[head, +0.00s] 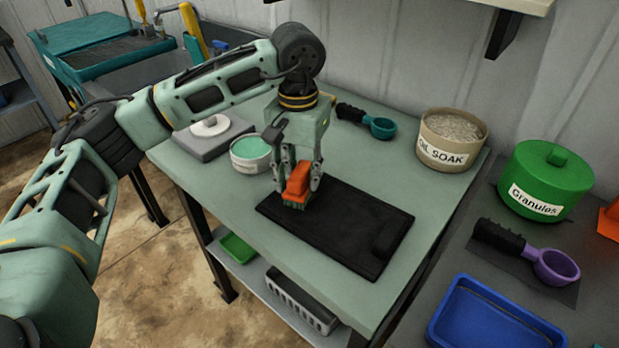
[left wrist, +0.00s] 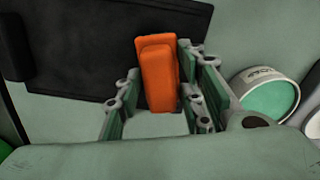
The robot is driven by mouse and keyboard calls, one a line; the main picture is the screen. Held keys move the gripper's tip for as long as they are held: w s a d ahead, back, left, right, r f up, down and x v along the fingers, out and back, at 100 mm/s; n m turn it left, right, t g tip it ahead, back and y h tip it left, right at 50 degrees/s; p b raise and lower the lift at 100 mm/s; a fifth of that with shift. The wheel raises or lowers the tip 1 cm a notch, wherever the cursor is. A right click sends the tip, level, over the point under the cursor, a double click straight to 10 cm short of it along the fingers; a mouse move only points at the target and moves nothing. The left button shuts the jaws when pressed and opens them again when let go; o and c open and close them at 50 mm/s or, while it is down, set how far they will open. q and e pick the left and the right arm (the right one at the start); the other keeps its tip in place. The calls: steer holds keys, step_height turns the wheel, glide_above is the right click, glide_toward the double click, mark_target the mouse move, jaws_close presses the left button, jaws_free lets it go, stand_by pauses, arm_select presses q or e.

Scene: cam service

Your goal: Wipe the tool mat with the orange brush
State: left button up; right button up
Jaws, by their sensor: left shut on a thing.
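The orange brush (head: 297,186) is upright in my left gripper (head: 297,180), bristles down, at the far left end of the black tool mat (head: 335,228). The bristles look to be at the mat's surface, but I cannot tell if they touch it. In the left wrist view the brush (left wrist: 158,75) stands between the fingers of my left gripper (left wrist: 160,95), with the dark mat (left wrist: 95,50) behind it. The mat lies flat on the green table and has a raised block at its near right end. My right gripper is not in view.
A tub of teal stuff (head: 251,154) stands left of the gripper on the table (head: 215,195). A teal scoop (head: 381,127) and an OIL SOAK tub (head: 449,150) are at the back. A green Granules pot (head: 545,185), purple scoop (head: 556,267) and blue tray (head: 490,320) are on the right bench.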

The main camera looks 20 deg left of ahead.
arm_select(q)
steer(key=shift+w+a, duration=0.2)
steer(key=shift+a, duration=0.5)
steer(key=shift+w+a, duration=0.2)
steer(key=shift+a, duration=0.5)
steer(key=shift+r+p, duration=0.55)
steer(key=shift+r, duration=0.4)
steer(key=shift+r+p, duration=0.45)
steer(key=shift+r, duration=0.25)
step_height(320, 180, up, 4)
steer(key=shift+f+p, duration=0.15)
steer(key=shift+p, duration=1)
